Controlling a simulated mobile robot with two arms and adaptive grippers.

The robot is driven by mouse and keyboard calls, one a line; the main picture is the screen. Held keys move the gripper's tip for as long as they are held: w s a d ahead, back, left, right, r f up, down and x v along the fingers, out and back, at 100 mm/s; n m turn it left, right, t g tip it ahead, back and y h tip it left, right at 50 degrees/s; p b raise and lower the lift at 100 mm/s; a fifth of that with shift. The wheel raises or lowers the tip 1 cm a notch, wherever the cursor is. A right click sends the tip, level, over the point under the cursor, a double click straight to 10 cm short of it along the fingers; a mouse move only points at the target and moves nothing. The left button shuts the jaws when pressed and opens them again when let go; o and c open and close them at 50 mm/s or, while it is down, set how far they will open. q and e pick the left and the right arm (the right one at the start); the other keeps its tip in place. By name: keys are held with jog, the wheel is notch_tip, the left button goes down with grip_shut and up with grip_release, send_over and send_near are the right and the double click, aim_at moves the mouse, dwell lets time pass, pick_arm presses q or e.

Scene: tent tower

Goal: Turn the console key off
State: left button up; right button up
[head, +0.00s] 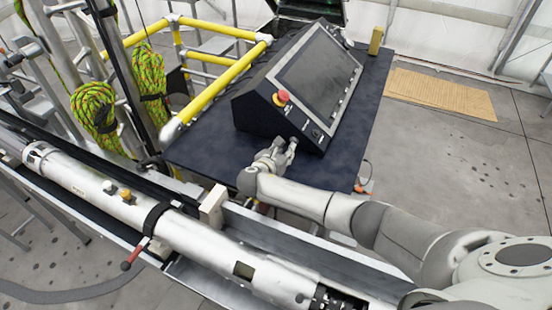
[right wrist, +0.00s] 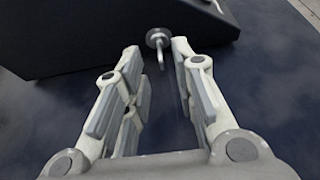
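The black console (head: 262,97) stands on the dark table, with a sloped screen and a red knob on its near face. In the right wrist view, a small silver key (right wrist: 158,42) sticks out of the console's lower face (right wrist: 85,35), with a thin part hanging down. My right gripper (head: 284,148) is close to the console's near lower corner. In the wrist view its two fingers (right wrist: 156,55) are open, with the key showing in the gap near the tips; I cannot tell whether either finger touches it. In the head view I cannot make out the key. My left gripper is not in view.
The red knob (head: 281,98) sits above my right gripper. A yellow rail (head: 220,90) runs along the table's left side. A long white tube (head: 185,233) lies in a tray in front.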

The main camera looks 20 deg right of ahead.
jog(key=v, duration=0.8)
jog(key=shift+d, duration=0.1)
